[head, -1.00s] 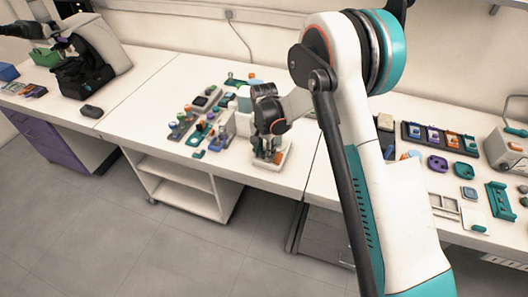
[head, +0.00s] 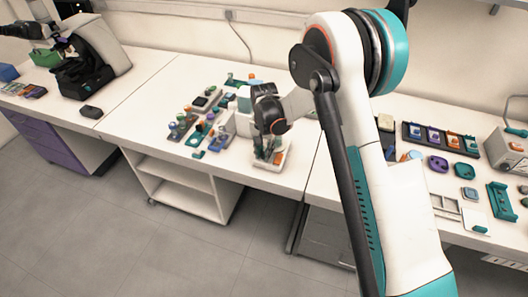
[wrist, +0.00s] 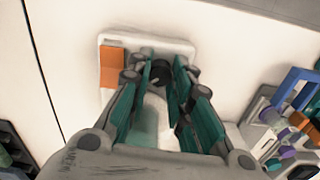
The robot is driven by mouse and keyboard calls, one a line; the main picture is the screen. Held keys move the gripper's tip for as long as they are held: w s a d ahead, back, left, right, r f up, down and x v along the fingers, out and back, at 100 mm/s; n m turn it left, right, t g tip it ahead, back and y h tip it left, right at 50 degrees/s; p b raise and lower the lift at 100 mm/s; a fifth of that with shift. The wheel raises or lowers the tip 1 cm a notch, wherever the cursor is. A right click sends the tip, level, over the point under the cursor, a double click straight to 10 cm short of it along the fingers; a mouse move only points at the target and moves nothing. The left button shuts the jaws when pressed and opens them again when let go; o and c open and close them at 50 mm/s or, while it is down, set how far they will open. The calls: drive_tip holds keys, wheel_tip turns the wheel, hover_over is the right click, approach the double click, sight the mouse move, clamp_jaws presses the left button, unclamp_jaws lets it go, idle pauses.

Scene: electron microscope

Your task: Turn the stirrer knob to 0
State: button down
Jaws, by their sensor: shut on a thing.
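The stirrer is a small white device with an orange patch, near the front edge of the bench in the head view (head: 285,158). In the wrist view its white body (wrist: 150,43) lies under my gripper, with the orange patch (wrist: 112,68) at the left. My gripper (wrist: 160,78) points down at the device, its teal-padded fingers shut around a small dark knob (wrist: 160,71). The fingers hide much of the knob, and I cannot read its setting. In the head view my gripper (head: 267,150) is small and partly merged with the stirrer.
Several small parts (head: 205,120) crowd the bench left of the stirrer, some close to my gripper. A rack of coloured pieces (head: 440,138) lies at the right. A microscope-like instrument (head: 95,50) stands at the far left.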

drive_tip(key=shift+n+b, duration=0.35)
drive_tip(key=shift+n, duration=1.45)
drive_tip(key=c, duration=1.7)
unclamp_jaws()
drive_tip(key=shift+r, duration=0.1)
wheel_tip(320, 180, up, 12)
